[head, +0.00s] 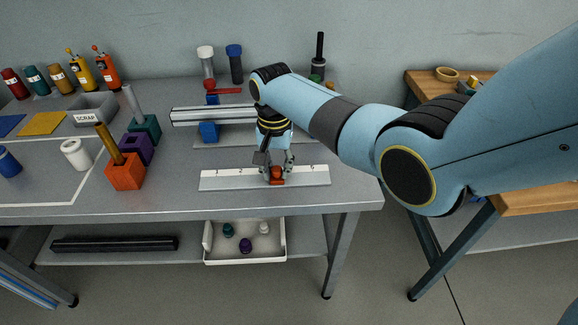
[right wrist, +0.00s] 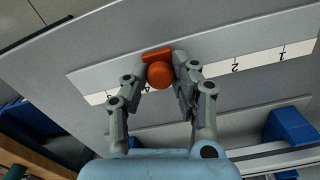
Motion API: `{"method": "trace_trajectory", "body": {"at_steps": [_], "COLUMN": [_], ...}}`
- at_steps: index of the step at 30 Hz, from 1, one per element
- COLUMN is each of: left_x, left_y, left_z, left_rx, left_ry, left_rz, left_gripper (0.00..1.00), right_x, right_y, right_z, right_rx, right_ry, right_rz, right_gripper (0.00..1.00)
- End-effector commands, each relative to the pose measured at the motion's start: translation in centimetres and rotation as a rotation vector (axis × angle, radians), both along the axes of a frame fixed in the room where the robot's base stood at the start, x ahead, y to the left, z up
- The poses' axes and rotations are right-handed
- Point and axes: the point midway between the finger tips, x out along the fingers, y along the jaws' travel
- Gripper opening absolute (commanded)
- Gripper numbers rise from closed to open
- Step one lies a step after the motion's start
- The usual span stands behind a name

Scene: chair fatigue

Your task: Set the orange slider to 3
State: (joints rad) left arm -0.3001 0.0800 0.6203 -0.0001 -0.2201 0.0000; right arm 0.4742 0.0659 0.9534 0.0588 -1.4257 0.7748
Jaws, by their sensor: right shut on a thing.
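The orange slider (head: 277,177) sits on a pale scale bar (head: 235,180) near the front of the grey bench, right of the bar's middle. My right gripper (head: 277,171) reaches down over the bar and is shut on the slider's round knob. In the right wrist view, the orange slider (right wrist: 159,73) is between the two fingers. The printed 1 and 2 show to the right of the fingers there, and the 4 shows close by the left finger. The 3 is hidden by the right finger. My left gripper is not in view.
A metal rail with blue supports (head: 210,131) lies behind the bar. Left are coloured blocks (head: 125,172) with upright rods and a white cylinder (head: 75,154). Bottles (head: 207,65) stand at the back.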

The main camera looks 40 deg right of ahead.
Motion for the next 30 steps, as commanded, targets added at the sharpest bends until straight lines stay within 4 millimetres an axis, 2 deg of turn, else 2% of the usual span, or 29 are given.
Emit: {"method": "trace_trajectory", "body": {"at_steps": [1,5,14,15,20,30], "left_x": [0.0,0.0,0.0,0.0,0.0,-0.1], "left_y": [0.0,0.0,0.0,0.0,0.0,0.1], "left_z": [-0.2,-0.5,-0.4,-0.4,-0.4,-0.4], "left_rx": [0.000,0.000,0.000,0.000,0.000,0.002], "left_ry": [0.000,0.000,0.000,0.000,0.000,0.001], "left_rz": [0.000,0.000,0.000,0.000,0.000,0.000], "left_gripper": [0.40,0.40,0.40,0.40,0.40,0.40], "right_x": [0.6,1.4,1.5,1.5,1.5,1.5], "right_y": [1.0,2.3,2.4,2.4,2.4,2.4], "right_z": [0.0,-0.1,0.0,0.0,0.0,0.5], "right_rx": [0.004,0.001,0.000,0.000,0.000,0.000], "right_ry": [0.000,0.000,0.000,0.000,0.000,-0.001], "right_rz": [0.002,0.001,0.001,0.001,0.001,0.001], "right_gripper": [0.00,0.00,0.00,0.28,0.49,0.49]}}
